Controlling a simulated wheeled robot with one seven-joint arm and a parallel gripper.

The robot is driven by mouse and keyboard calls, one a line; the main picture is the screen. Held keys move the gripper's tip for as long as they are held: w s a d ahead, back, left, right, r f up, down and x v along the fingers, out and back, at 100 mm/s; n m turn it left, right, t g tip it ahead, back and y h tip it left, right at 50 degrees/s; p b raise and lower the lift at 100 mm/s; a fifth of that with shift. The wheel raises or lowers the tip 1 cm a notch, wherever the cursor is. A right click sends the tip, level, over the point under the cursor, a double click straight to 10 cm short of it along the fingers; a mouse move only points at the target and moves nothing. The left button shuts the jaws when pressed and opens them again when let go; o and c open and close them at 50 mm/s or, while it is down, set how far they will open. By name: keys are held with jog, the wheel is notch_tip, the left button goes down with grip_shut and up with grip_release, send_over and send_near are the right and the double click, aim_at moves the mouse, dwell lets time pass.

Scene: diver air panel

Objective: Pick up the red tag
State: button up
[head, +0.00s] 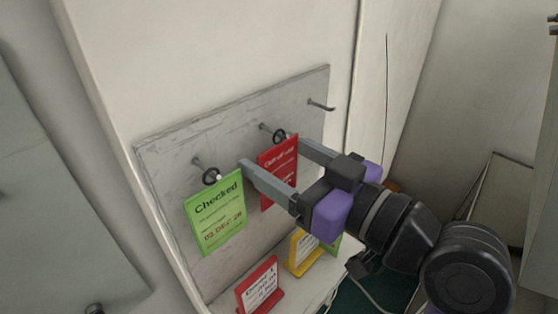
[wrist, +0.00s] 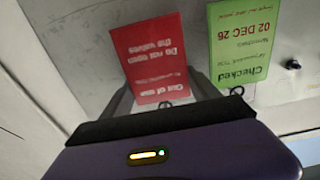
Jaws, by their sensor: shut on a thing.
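The red tag (head: 279,172) with white print is upright in front of the grey board, with its black ring at the middle hook (head: 266,127). The ring looks to be still around the hook. My gripper (head: 274,153) reaches in from the right, one finger on each side of the tag, and is shut on it by its side edges. In the wrist view the red tag (wrist: 154,55) shows upside down between the fingers (wrist: 160,88).
A green "Checked" tag (head: 215,213) hangs close on the left hook. The right hook (head: 320,105) on the grey board (head: 165,155) is empty. Below, a red sign (head: 259,287) and a yellow sign (head: 301,252) stand on a ledge. The green tag (wrist: 240,45) also shows in the wrist view.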

jog(key=shift+r, duration=0.1)
jog(key=shift+r+b, duration=0.15)
jog(key=shift+b, duration=0.15)
jog(key=p+v, duration=0.7)
jog(key=v, duration=1.1)
dwell(0.8)
